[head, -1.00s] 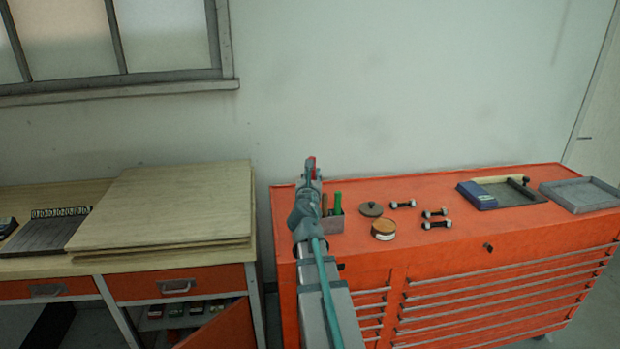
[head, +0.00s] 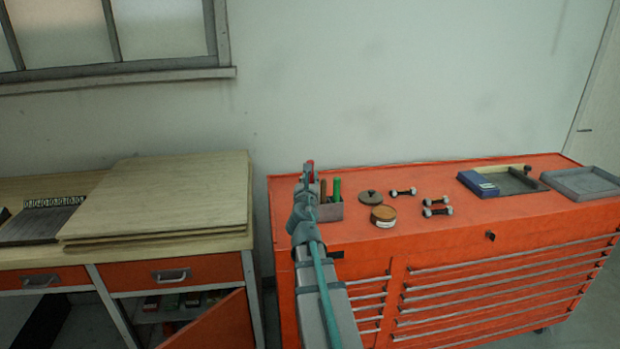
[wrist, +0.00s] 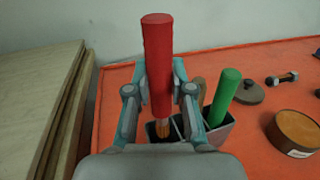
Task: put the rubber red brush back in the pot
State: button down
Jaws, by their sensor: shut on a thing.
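My gripper (wrist: 160,92) is shut on the red brush (wrist: 157,55), which stands upright between the fingers in the wrist view. Its lower, brownish end overlaps the left part of the grey pot (wrist: 214,133); I cannot tell whether it is inside or only above. The pot has compartments and holds a green-handled brush (wrist: 226,90) and a brown wooden-handled one. In the head view my gripper (head: 309,180) and arm cover the left part of the pot (head: 329,212). Only a little of the red brush (head: 311,170) shows above the gripper there.
The pot stands on the orange tool cabinet (head: 450,235). Wooden boards (head: 160,195) lie on the bench at the left.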

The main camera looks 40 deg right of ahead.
jog(key=shift+f+b, duration=1.7)
jog(key=shift+f, duration=0.65)
jog(key=c, duration=0.9)
grip_release()
jog(key=shift+c, duration=0.2)
